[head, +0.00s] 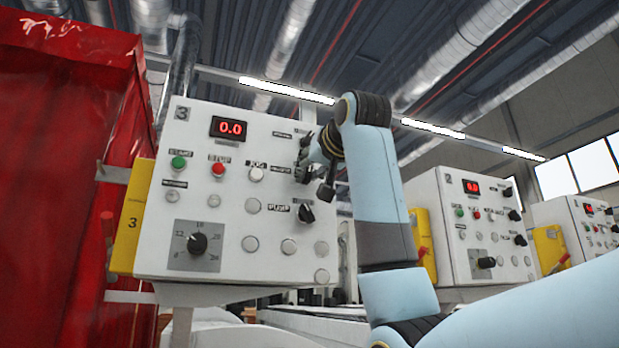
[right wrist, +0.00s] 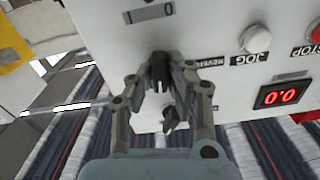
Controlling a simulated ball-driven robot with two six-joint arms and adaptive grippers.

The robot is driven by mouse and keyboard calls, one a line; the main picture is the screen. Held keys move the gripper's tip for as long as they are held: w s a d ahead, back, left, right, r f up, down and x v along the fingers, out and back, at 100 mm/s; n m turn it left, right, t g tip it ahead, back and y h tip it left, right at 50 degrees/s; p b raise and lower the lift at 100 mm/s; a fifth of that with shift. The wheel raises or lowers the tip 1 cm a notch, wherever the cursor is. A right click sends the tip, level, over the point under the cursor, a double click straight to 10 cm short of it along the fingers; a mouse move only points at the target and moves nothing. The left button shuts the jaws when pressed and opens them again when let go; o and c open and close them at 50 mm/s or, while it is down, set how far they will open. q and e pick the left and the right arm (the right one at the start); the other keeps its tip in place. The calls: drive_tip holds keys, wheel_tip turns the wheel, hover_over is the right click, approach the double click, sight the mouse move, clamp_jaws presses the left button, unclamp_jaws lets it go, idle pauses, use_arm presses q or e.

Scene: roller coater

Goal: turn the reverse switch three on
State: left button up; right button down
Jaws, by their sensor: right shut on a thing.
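Control panel three (head: 215,270) is a white box marked 3 in the head view. Its reverse switch (right wrist: 158,66) is a black knob beside the REVERSE label (right wrist: 207,62) in the right wrist view. My right gripper (head: 313,176) is at the panel's right side, its fingers shut on this knob. In the right wrist view the gripper (right wrist: 162,76) has a finger on each side of the knob. The fingers partly hide the knob, and I cannot tell its setting. My left gripper is not in view.
Another black knob (right wrist: 171,118) is close to the fingers in the right wrist view. The pump knob (head: 306,213) is just below my right gripper in the head view.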

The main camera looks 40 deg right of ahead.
drive_tip(key=shift+m+b, duration=0.95)
drive_tip(key=shift+m, duration=1.15)
drive_tip(key=c, duration=1.3)
unclamp_jaws()
drive_tip(key=shift+d, duration=0.1)
drive_tip(key=shift+s, duration=0.15)
drive_tip(key=v, duration=1.1)
drive_tip(key=shift+s+a, duration=0.25)
drive_tip(key=shift+s, duration=0.1)
